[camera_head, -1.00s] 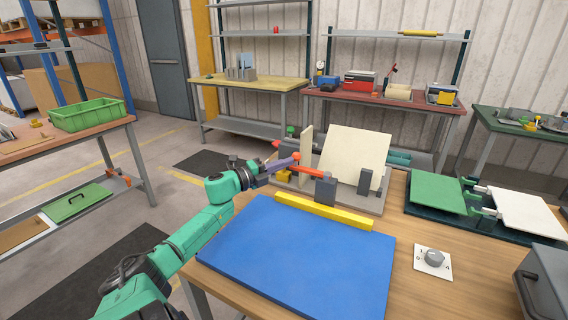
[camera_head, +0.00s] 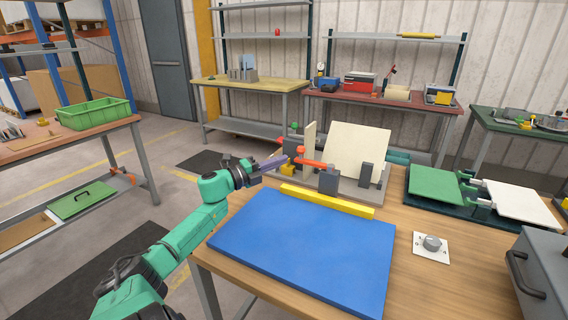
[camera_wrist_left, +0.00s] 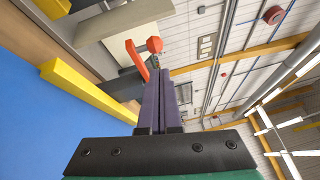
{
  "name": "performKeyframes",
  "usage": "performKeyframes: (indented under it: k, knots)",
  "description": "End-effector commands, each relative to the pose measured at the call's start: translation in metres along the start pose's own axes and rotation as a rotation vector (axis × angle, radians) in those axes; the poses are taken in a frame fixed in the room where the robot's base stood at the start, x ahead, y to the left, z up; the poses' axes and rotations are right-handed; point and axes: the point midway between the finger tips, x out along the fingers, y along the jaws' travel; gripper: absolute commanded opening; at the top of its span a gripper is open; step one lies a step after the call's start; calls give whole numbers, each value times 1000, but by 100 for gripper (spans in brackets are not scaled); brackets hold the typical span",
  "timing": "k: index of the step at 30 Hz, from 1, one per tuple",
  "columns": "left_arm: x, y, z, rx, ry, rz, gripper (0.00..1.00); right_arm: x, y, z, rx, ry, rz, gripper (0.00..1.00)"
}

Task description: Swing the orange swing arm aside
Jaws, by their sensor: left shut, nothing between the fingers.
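The orange swing arm (camera_head: 316,165) reaches left from a dark grey block (camera_head: 329,181) on the grey bender base, with a round orange knob at its free end. My left gripper (camera_head: 286,160) has its purple fingers shut and empty, with the tips just left of the knob in the head view. In the left wrist view the swing arm (camera_wrist_left: 137,61) and its knob lie beyond the fingertips (camera_wrist_left: 163,70), slightly left. I cannot tell whether the tips touch it. My right gripper is not in view.
A blue pad (camera_head: 305,245) with a yellow bar (camera_head: 327,201) lies in front of the bender. A cream panel (camera_head: 355,152) leans behind the arm, and a thin upright plate (camera_head: 309,140) stands near the knob. A rotary dial (camera_head: 432,243) and a grey box (camera_head: 545,270) are at right.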

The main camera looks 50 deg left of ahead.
Motion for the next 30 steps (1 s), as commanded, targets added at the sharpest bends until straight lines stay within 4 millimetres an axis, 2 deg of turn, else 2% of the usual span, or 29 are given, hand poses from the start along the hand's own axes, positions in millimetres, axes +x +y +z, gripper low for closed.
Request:
performKeyframes:
  k: [5, 12, 21, 30]
  knots:
    - [-31, 10, 21, 0, 0, 6, 0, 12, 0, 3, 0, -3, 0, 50]
    - [-62, 12, 43, -1, 2, 3, 0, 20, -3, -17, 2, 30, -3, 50]
    - [-65, 11, 46, -1, 3, 2, 0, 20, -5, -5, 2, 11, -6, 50]
    - [-65, 11, 46, -1, 3, 2, 0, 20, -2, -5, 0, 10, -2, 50]
